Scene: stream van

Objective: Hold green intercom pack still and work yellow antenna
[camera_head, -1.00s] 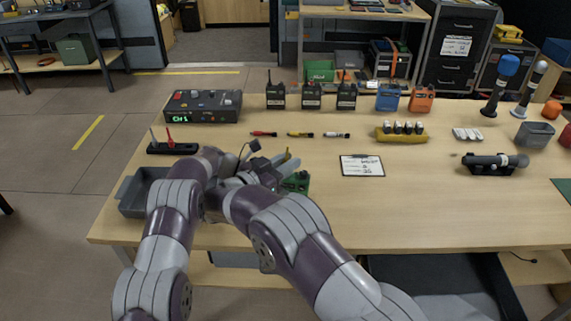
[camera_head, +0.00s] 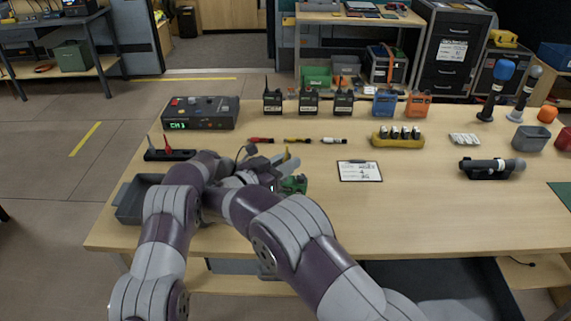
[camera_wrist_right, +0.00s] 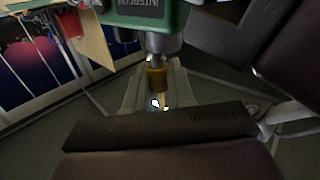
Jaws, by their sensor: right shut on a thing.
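The green intercom pack (camera_head: 296,184) is at the left part of the table, partly hidden behind my grippers. Its lettered face (camera_wrist_right: 150,10) fills the top of the right wrist view. The yellow antenna (camera_head: 290,158) rises beside the pack. In the right wrist view the antenna (camera_wrist_right: 156,78) comes out of a silver collar on the pack and runs down to my jaws. My right gripper (camera_head: 272,176) is shut on the antenna, close to the pack. My left gripper is crowded against the same spot, its fingers hidden, so its hold cannot be told.
A grey bin (camera_head: 130,200) stands left of my arms, and a black rack (camera_head: 168,153) with a red item behind it. A control box (camera_head: 202,113) and several radios line the back. A clipboard (camera_head: 359,171) lies to the right. The table's front right is clear.

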